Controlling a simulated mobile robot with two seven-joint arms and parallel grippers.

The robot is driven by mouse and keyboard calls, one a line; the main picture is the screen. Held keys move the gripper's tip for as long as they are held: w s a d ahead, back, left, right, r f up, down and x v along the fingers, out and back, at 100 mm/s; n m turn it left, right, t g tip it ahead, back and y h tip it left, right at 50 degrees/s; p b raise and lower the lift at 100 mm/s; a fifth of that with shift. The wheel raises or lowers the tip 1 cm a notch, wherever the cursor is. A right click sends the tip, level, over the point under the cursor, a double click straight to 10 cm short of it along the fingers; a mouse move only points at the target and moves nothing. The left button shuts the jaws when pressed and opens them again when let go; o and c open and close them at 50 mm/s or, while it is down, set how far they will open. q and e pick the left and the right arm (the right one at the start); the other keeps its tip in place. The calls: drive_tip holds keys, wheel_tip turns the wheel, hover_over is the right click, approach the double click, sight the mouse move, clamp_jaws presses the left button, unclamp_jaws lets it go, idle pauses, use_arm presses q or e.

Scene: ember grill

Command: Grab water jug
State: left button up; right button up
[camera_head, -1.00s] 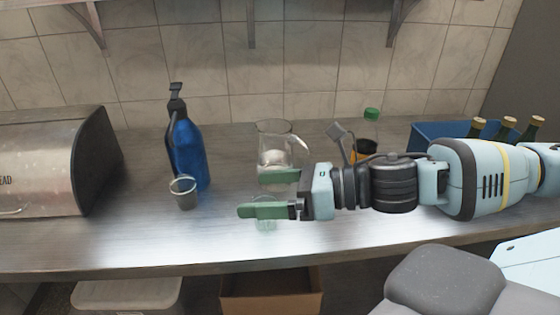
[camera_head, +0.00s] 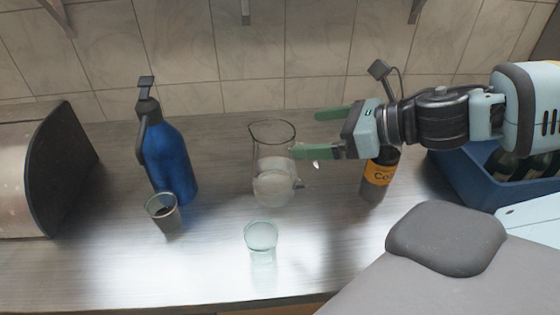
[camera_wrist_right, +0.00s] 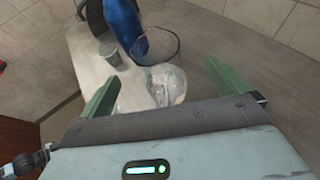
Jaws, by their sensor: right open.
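The water jug (camera_head: 272,165) is a clear glass pitcher standing upright on the metal counter, with its handle on the right side. My right gripper (camera_head: 316,132) is open, just right of the jug's handle and at about its upper height in the head view. Its lower green finger overlaps the handle side; whether it touches cannot be told. In the right wrist view the jug (camera_wrist_right: 162,82) lies beyond and between the two spread green fingers (camera_wrist_right: 158,85), with nothing held. My left gripper is not in view.
A blue flask (camera_head: 169,160) and a small grey cup (camera_head: 163,212) stand left of the jug. A clear glass (camera_head: 261,243) stands in front of it. A dark bottle with an orange label (camera_head: 378,175) and a blue crate (camera_head: 470,185) are at right. A bread box (camera_head: 50,170) is at far left.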

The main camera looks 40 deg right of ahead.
drive_tip(key=shift+s+a, duration=0.1)
drive_tip(key=shift+a, duration=0.1)
drive_tip(key=shift+w+a+f, duration=0.25)
drive_tip(key=shift+w+f, duration=0.1)
drive_tip(key=shift+w, duration=0.25)
drive_tip(key=shift+w+a+f+b, duration=0.1)
drive_tip(key=shift+w+a+b, duration=0.15)
drive_tip(key=shift+w, duration=0.2)
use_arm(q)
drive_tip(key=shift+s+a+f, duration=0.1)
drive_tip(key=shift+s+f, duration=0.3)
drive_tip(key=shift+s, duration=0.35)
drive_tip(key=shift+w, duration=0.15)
use_arm(e)
drive_tip(key=shift+w, duration=0.1)
